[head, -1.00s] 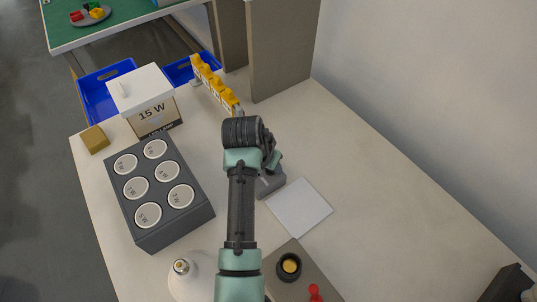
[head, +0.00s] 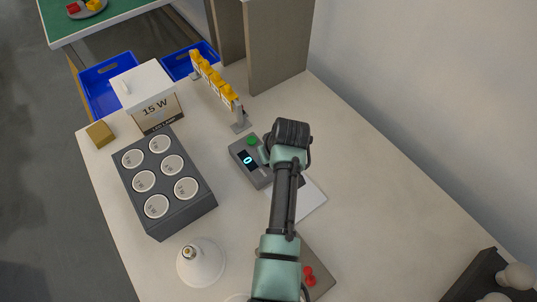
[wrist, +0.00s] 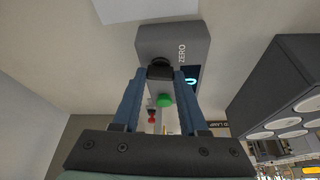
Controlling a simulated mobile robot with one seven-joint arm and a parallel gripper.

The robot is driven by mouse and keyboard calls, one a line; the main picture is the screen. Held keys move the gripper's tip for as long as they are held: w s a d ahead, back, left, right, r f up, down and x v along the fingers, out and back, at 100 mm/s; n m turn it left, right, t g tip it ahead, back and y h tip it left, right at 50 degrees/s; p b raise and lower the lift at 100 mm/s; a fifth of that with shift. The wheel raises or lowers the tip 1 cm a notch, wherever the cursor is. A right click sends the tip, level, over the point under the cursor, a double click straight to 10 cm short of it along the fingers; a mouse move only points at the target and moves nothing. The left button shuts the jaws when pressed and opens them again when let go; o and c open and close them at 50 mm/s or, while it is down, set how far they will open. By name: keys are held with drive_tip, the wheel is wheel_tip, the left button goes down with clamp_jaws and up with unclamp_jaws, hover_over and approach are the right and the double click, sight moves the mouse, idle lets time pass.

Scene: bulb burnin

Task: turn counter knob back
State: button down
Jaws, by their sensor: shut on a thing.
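The counter (head: 243,152) is a grey box on the table with a lit display (head: 248,160) and a green button (head: 252,140). The display seems to read 0. In the wrist view the counter (wrist: 152,40) carries the word ZERO beside a black knob (wrist: 160,68); the green button (wrist: 163,100) shows below it. My gripper (wrist: 160,74) has its two blue fingers on either side of the knob, shut on it. In the head view my arm hides the knob and the fingertips.
A dark block with several round white-topped cells (head: 165,205) stands left of the counter. A white sheet (head: 312,200) lies partly under my arm. A yellow-topped rack (head: 215,75) stands behind.

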drive_tip(key=shift+w+d+n+y, duration=0.1)
drive_tip(key=shift+n+y, duration=0.3)
drive_tip(key=shift+n, duration=0.7)
drive_tip(key=shift+c, duration=2.2)
unclamp_jaws()
drive_tip(key=v, duration=1.3)
drive_tip(key=shift+w, duration=0.15)
drive_tip(key=shift+w+r, duration=0.1)
drive_tip(key=shift+r, duration=0.05)
